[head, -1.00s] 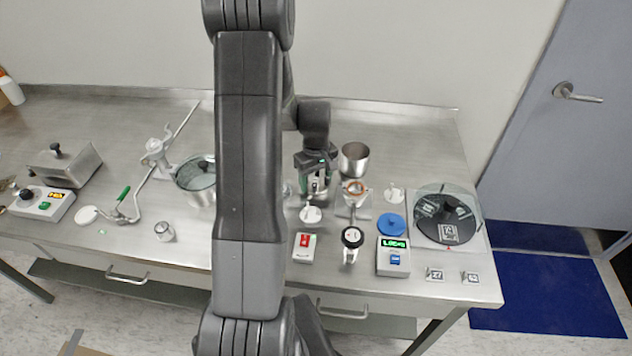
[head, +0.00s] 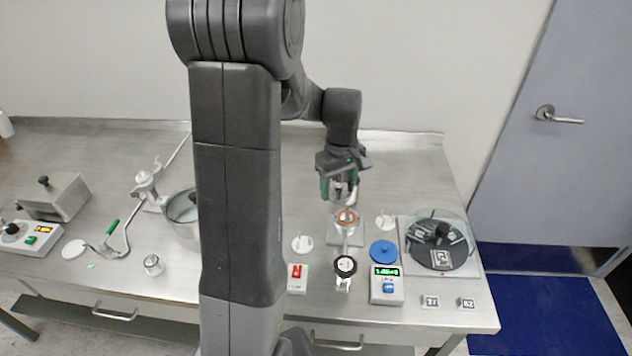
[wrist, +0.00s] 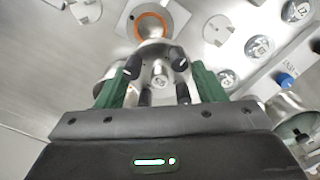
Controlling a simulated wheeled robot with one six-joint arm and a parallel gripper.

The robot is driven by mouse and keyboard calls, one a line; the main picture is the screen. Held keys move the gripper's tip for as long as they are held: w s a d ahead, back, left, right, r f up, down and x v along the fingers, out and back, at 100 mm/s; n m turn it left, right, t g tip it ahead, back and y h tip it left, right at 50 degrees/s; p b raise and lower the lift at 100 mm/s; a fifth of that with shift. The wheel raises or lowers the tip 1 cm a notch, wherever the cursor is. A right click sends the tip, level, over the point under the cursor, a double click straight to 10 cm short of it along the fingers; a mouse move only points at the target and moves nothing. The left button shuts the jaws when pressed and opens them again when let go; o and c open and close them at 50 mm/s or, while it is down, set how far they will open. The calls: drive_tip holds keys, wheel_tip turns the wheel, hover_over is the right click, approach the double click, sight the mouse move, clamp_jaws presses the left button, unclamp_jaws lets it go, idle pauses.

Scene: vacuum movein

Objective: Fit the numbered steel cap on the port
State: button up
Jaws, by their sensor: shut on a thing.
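The port (head: 346,216), a steel fitting with a copper-orange ring, stands on a square plate on the bench. It also shows at the top of the wrist view (wrist: 152,26). My gripper (head: 342,190) is just behind and above it in the head view. In the wrist view my gripper (wrist: 157,66) has dark fingertips shut on a small steel cap (wrist: 160,74). The number on the cap is too small to read. The held cap is apart from the ring in the wrist view. My fingers mostly hide the cap in the head view.
Several other numbered steel caps (wrist: 259,47) stand beside a blue button (wrist: 287,81). White discs (head: 302,244) (head: 386,219) lie either side of the port. A black-knobbed tool (head: 345,266), blue lid (head: 383,250) and scale (head: 386,284) are in front. A glass-covered disc (head: 441,243) is right.

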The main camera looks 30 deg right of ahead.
sight(349, 199)
drive_tip(key=s, duration=0.1)
drive_tip(key=d, duration=0.1)
drive_tip(key=s+r, duration=0.1)
drive_tip(key=shift+s+d, duration=0.25)
drive_tip(key=shift+s, duration=0.1)
drive_tip(key=shift+f+b, duration=2.2)
drive_tip(key=shift+f, duration=0.95)
drive_tip(key=shift+f+b, duration=0.35)
drive_tip(key=shift+f, duration=0.2)
drive_tip(key=o, duration=1.1)
wheel_tip(349, 199, up, 14)
drive_tip(key=shift+f, duration=0.1)
